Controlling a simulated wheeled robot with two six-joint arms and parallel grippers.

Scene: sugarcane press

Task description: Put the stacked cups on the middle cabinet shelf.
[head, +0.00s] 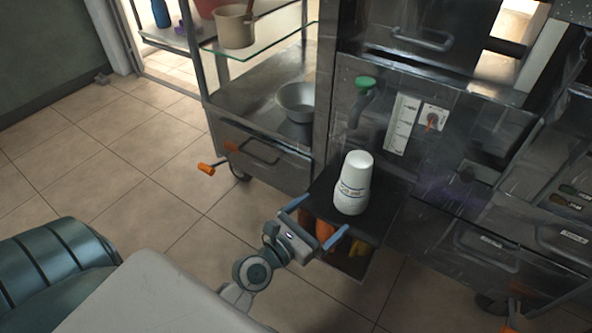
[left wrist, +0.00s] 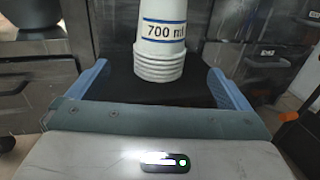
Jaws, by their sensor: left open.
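The stacked cups (head: 354,182) are white and stand upright, rims down, on a small dark ledge (head: 385,212) at the front of the metal machine. In the left wrist view the stack (left wrist: 160,40) shows a "700 ml" label and several rims at its base. My left gripper (head: 318,222) is open just in front of the ledge, its blue fingers apart. In the left wrist view the fingers (left wrist: 160,82) lie to either side of the stack's base, without visible contact. My right gripper does not show. I cannot tell which shelf is the middle cabinet shelf.
A cabinet on the left has a glass shelf (head: 262,45) with a beige pot (head: 235,26). A metal bowl (head: 297,101) sits on the cabinet's steel surface below. Tiled floor at left is clear.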

